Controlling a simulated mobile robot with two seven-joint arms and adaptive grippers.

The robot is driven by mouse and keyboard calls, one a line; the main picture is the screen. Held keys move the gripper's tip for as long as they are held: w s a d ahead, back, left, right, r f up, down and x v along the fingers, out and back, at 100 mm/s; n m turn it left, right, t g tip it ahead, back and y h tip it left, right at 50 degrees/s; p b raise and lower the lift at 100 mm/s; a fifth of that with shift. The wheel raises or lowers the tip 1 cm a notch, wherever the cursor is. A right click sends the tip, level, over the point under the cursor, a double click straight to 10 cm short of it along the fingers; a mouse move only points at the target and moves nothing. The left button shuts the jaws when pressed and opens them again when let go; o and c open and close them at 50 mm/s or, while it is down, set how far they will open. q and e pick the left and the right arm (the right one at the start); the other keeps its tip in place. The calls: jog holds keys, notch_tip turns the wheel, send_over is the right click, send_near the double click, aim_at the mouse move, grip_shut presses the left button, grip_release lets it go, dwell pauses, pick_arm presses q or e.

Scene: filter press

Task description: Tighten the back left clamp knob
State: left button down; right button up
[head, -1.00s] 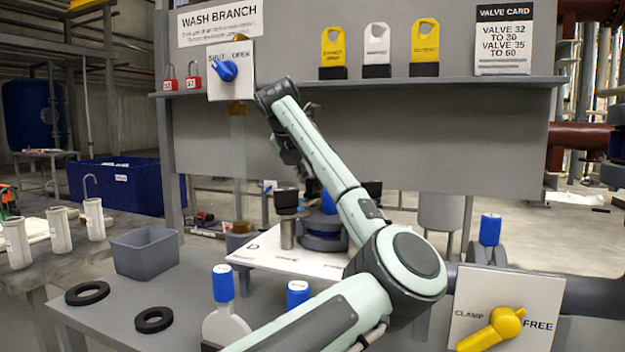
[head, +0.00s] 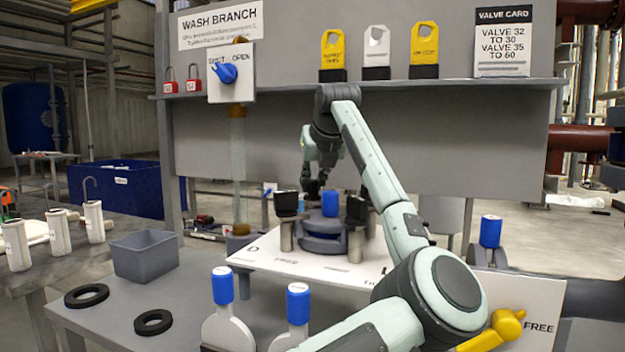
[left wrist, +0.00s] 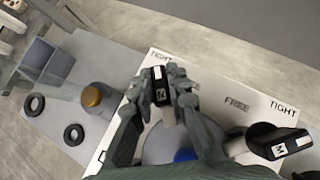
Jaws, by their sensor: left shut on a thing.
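My left gripper (head: 313,184) reaches down behind the clamp assembly. In the left wrist view my left gripper (left wrist: 160,88) is shut on a black knob (left wrist: 160,82) with a white mark on its top, the back left clamp knob. TIGHT and FREE labels are printed on the white plate (left wrist: 215,88) beside it. Another black knob (left wrist: 278,142) with a white mark stands to the right there. In the head view a front left knob (head: 286,204) and a front right knob (head: 357,209) stand around a grey flange with a blue cap (head: 329,204). My right gripper is not in view.
Two blue-topped handles (head: 298,305) stand at the front of the bench. Black rings (head: 153,322) and a grey bin (head: 144,256) lie to the left. A yellow lever (head: 507,325) is at the lower right.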

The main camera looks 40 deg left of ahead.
pick_arm(q)
jog(key=shift+r+n+g+y, duration=0.1)
jog(key=shift+n+g+y, duration=0.35)
jog(key=shift+n, duration=0.45)
jog(key=c, duration=1.5)
grip_release()
jog(key=v, duration=1.2)
jog(key=shift+w, duration=0.1)
